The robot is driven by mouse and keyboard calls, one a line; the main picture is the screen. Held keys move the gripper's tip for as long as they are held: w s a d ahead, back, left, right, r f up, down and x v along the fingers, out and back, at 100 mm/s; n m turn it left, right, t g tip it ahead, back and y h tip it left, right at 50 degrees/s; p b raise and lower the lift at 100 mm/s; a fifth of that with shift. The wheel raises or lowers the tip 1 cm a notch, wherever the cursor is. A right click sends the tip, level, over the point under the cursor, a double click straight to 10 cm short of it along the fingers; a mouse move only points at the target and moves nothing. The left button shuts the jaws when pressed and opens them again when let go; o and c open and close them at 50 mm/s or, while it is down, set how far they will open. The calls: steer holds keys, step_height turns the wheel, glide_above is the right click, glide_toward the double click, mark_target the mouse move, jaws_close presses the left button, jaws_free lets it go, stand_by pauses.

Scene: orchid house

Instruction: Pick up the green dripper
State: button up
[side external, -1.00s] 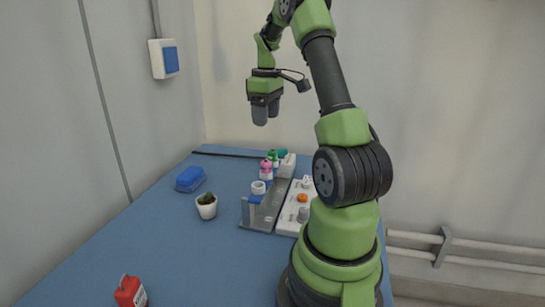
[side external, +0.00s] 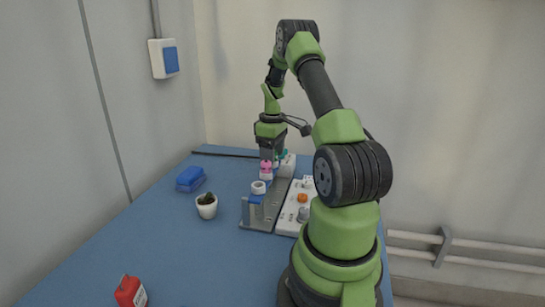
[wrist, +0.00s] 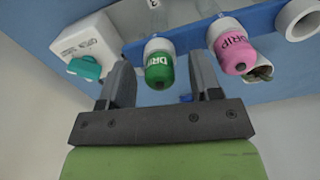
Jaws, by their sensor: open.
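The green dripper (wrist: 159,68) is a small bottle with a white body and green top, seen in the wrist view beside the pink dripper (wrist: 236,52). My gripper (wrist: 162,75) is open, with one finger on each side of the green dripper. I cannot tell whether either finger touches it. In the side external view my gripper (side external: 271,155) is low over the back of the rack (side external: 262,222), and the green dripper is hidden there. The pink dripper (side external: 266,168) shows just in front of my gripper.
A white box with a teal knob (wrist: 85,67) stands left of the fingers in the wrist view. A white ring (side external: 258,187) sits on the rack. A white panel with an orange knob (side external: 302,198) lies to the right.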

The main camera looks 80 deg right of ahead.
steer(key=c, duration=1)
